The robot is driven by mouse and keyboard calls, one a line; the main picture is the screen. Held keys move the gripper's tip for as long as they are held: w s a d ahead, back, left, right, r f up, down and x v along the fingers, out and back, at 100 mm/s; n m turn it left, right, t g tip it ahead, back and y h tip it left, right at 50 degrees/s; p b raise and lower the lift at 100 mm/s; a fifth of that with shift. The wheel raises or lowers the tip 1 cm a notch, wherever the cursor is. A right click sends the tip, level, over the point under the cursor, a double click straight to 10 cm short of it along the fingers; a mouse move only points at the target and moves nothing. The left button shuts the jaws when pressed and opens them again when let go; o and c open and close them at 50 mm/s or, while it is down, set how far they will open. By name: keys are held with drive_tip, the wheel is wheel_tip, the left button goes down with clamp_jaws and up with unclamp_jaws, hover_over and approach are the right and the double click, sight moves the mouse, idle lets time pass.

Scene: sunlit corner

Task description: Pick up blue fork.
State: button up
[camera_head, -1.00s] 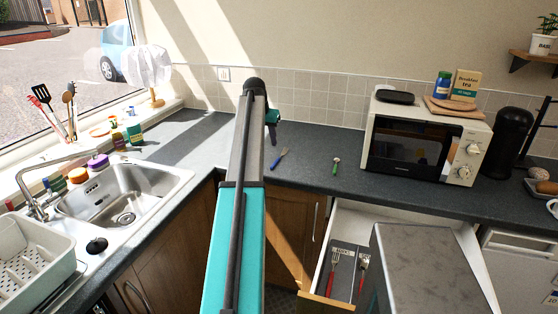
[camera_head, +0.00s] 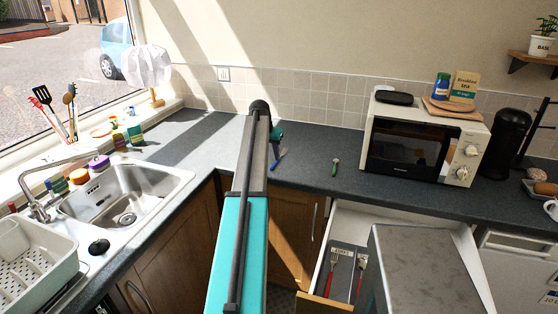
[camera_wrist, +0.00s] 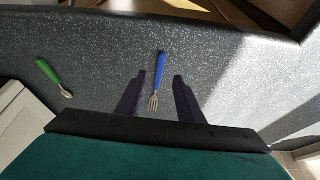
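The blue fork (camera_wrist: 160,68) lies on the dark grey speckled counter, with its blue handle pointing away from my gripper and its metal tines toward it in the wrist view. In the head view the fork (camera_head: 281,156) shows just right of my arm's end. My gripper (camera_wrist: 160,76) is open in the wrist view, its two dark fingers apart on either side of the fork's metal end. The gap between the fingers holds nothing gripped. How high the fingers are above the counter I cannot tell. In the head view my arm largely hides the gripper.
A green-handled utensil (camera_wrist: 48,73) lies apart to the left in the wrist view. An open drawer (camera_head: 318,298) with red-handled cutlery juts out below the counter (camera_head: 305,174). A microwave (camera_head: 420,143) stands to the right, a sink (camera_head: 135,200) to the left.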

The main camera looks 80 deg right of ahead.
sight(273, 165)
drive_tip(key=shift+f, duration=0.15)
drive_tip(key=shift+p+x, duration=0.9)
drive_tip(key=shift+x, duration=1.55)
drive_tip(key=shift+a, duration=0.2)
drive_tip(key=shift+w, duration=0.1)
clamp_jaws()
